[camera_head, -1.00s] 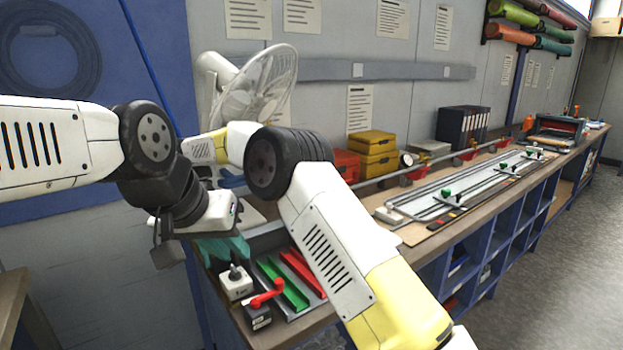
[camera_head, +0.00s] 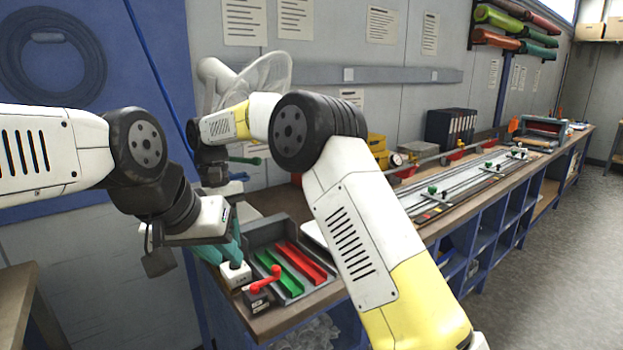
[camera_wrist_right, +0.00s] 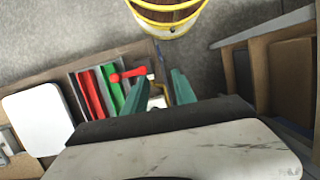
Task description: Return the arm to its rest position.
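My left arm comes in from the left in the head view. Its gripper (camera_head: 226,249) has teal fingers hanging low over the near left end of the bench; whether they are apart or together is unclear. My right arm bends up at a black joint and reaches back left over the bench.
The bench (camera_head: 268,325) holds a grey tray (camera_head: 262,240) with red and green strips, a red-handled box (camera_head: 260,296) and a long rail fixture (camera_head: 470,180). A yellow-rimmed round thing (camera_wrist_right: 168,18) shows in the wrist view. Floor at right is clear.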

